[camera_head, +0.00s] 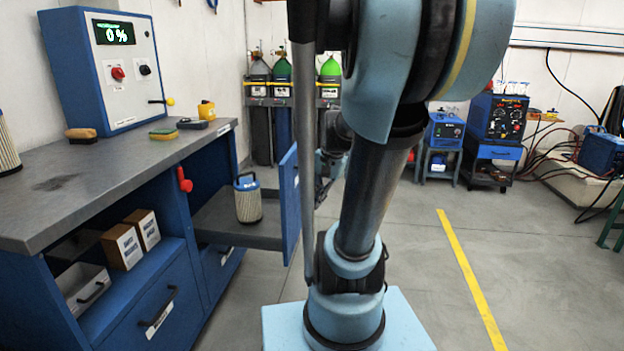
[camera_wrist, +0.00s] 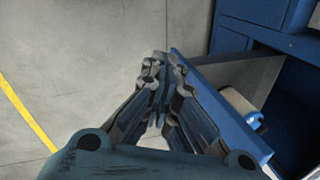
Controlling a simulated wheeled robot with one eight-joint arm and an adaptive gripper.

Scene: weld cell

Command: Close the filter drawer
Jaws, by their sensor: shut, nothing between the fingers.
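The filter drawer is pulled out of the blue workbench, with its grey tray (camera_head: 215,215) and blue front panel (camera_head: 289,205) showing. A cylindrical filter (camera_head: 247,200) with a blue top stands in the tray. The wrist view also shows the front panel (camera_wrist: 222,110) and part of the filter (camera_wrist: 240,106). My gripper (camera_wrist: 163,72) is shut and empty, on the outer side of the front panel near one end. I cannot tell whether it touches the panel.
A red handle (camera_head: 184,180) sits on the bench front beside the drawer opening. The bench top (camera_head: 110,175) holds a control box (camera_head: 105,70) reading 0 % and small items. Gas cylinders (camera_head: 282,90) stand behind. The floor right of the drawer is clear, with a yellow line (camera_head: 468,275).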

